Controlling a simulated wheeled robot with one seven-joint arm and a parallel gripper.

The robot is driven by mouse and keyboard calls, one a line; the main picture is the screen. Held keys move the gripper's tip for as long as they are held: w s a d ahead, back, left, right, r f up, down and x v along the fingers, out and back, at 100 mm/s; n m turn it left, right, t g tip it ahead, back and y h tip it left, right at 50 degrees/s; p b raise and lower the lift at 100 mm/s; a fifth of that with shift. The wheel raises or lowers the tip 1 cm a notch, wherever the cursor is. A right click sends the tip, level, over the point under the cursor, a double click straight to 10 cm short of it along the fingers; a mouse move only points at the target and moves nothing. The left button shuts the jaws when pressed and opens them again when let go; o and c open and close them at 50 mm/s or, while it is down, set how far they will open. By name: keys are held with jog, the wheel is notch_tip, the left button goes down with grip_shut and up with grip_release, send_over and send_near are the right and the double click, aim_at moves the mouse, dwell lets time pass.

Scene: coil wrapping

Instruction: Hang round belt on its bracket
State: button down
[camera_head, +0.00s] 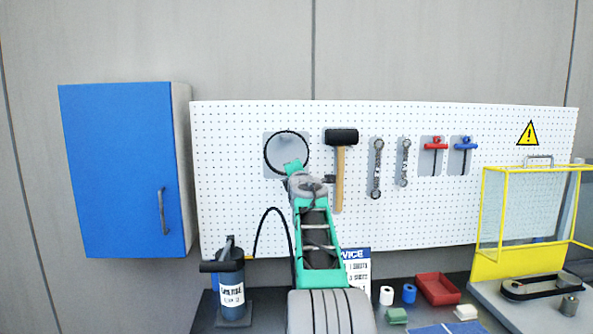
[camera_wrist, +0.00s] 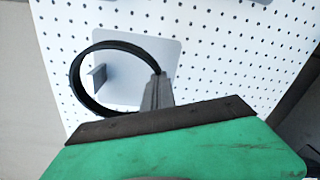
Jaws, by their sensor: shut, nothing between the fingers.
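The round belt (camera_head: 265,151) is a thin black ring upright in front of the pegboard's left part. In the wrist view, the belt (camera_wrist: 88,104) encloses its grey bracket peg (camera_wrist: 98,77), which projects from a light backing plate (camera_wrist: 142,57). The peg lies near the ring's left inner edge; whether they touch is unclear. My gripper (camera_head: 294,166) is at the belt's lower right in the head view. In the wrist view, my gripper's fingers (camera_wrist: 158,92) are shut and empty at the belt's right edge, touching it or very close. My gripper hides part of the belt.
A mallet (camera_head: 341,137) hangs just right of my arm, with wrenches (camera_head: 377,165) beyond. A blue cabinet (camera_head: 120,170) stands left. Below are a dark canister (camera_head: 231,287), a red tray (camera_head: 438,288) and a yellow-framed guard (camera_head: 482,240) beside another black belt (camera_head: 530,295).

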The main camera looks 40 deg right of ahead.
jog(key=shift+p+x, duration=1.25)
jog(key=shift+p, duration=0.15)
jog(key=shift+f+b, duration=0.55)
jog(key=shift+w, duration=0.1)
jog(key=c, duration=2.1)
grip_release()
jog(key=shift+c, duration=0.2)
jog(key=o, duration=0.5)
